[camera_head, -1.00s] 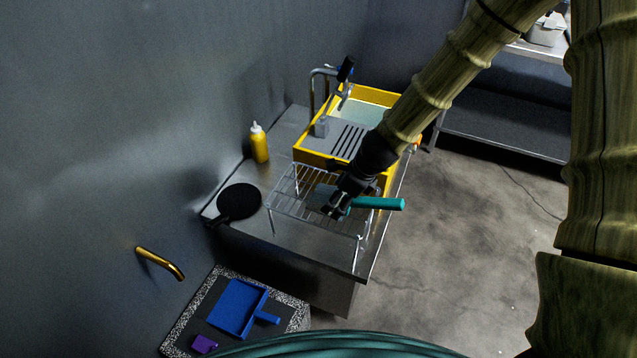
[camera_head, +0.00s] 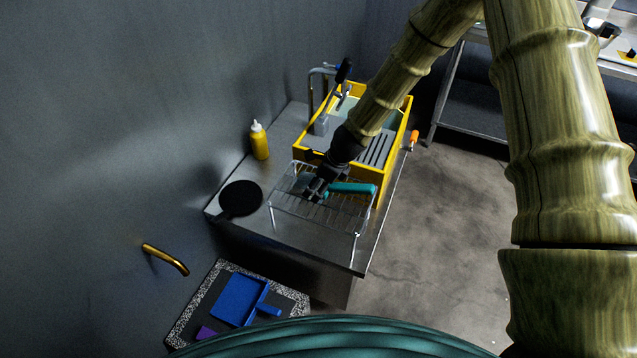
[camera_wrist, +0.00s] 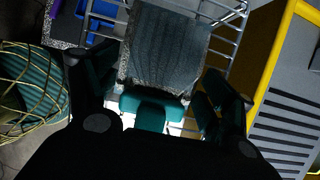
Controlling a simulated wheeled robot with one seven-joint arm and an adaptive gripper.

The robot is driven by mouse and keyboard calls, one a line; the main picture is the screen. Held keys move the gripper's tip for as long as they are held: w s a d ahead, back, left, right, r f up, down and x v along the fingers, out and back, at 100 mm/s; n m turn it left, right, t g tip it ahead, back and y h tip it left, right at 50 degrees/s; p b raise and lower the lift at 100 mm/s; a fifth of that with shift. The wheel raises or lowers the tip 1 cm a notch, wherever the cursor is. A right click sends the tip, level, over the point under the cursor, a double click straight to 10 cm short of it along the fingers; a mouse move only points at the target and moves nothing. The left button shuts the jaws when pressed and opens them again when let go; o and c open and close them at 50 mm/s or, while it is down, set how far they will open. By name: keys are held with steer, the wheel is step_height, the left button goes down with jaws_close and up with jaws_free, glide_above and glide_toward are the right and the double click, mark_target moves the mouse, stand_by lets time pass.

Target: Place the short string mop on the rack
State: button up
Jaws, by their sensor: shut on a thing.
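The short string mop has a teal handle (camera_head: 352,188) and, in the wrist view, a dark grey-green textured head (camera_wrist: 166,50) with a teal block (camera_wrist: 150,106) at its near end. The wire rack (camera_head: 340,215) stands on the steel counter, and its bars also show in the wrist view (camera_wrist: 228,34). My gripper (camera_head: 316,189) is over the rack and shut on the mop, with its fingers on both sides of the teal part in the wrist view. The handle points right, over the rack. I cannot tell whether the mop touches the bars.
A yellow sink box (camera_head: 385,175) with a tap stands just behind the rack. A yellow bottle (camera_head: 259,141) and a black round pan (camera_head: 241,199) are on the counter to the left. A blue dustpan (camera_head: 238,300) lies on a speckled block below.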

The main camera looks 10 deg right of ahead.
steer(key=shift+f, duration=0.35)
steer(key=shift+f, duration=0.1)
steer(key=o, duration=1.1)
steer(key=shift+o, duration=0.2)
steer(key=shift+b+v, duration=1)
steer(key=shift+v, duration=5.05)
